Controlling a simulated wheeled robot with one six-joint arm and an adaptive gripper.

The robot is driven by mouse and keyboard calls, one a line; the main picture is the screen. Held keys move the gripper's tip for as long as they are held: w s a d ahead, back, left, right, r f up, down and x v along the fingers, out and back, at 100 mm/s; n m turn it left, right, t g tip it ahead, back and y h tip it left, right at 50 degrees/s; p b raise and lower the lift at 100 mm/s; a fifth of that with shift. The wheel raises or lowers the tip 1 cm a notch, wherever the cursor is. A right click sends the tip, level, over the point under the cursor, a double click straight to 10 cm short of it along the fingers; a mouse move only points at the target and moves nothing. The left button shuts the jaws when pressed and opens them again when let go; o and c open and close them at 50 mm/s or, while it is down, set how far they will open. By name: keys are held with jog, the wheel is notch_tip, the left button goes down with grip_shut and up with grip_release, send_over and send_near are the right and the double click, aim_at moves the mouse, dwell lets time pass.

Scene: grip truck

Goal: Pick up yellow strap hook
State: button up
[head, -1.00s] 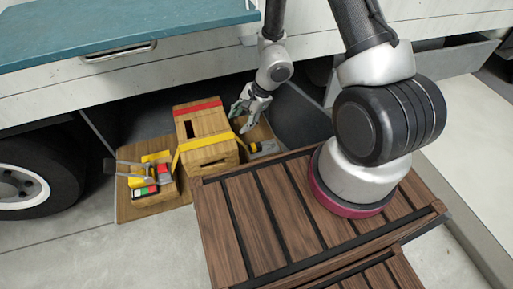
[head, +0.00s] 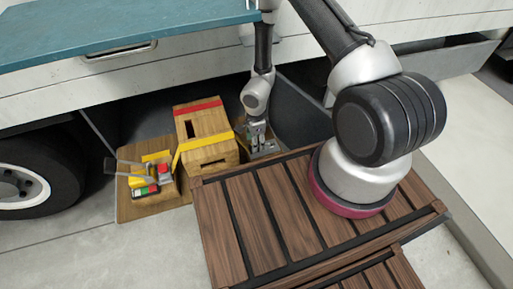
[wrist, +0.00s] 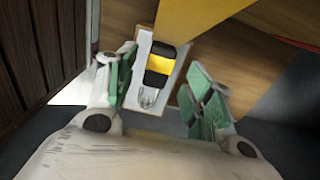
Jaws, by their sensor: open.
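The yellow strap hook (wrist: 158,66) shows in the wrist view as a yellow and black block with a pale metal hook at its lower end. It lies in a light grey holder (wrist: 169,50) on a wooden surface. My gripper (wrist: 160,92) is open, with one green-padded finger on each side of the holder. I cannot tell from this view how far above the hook the fingers are. In the head view my gripper (head: 256,134) points down just right of the wooden box, and it hides the hook.
A wooden box (head: 207,128) with red and yellow straps stands just left of my gripper. A wooden board (head: 150,200) with a control unit (head: 146,178) is further left. Dark brown slats (head: 245,215) lie in front, and the truck side (head: 180,65) is behind.

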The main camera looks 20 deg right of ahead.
jog(key=shift+s+d+f, duration=0.1)
jog(key=shift+f, duration=1.55)
jog(key=c, duration=1.1)
jog(key=shift+c, duration=0.2)
jog(key=shift+r, duration=0.1)
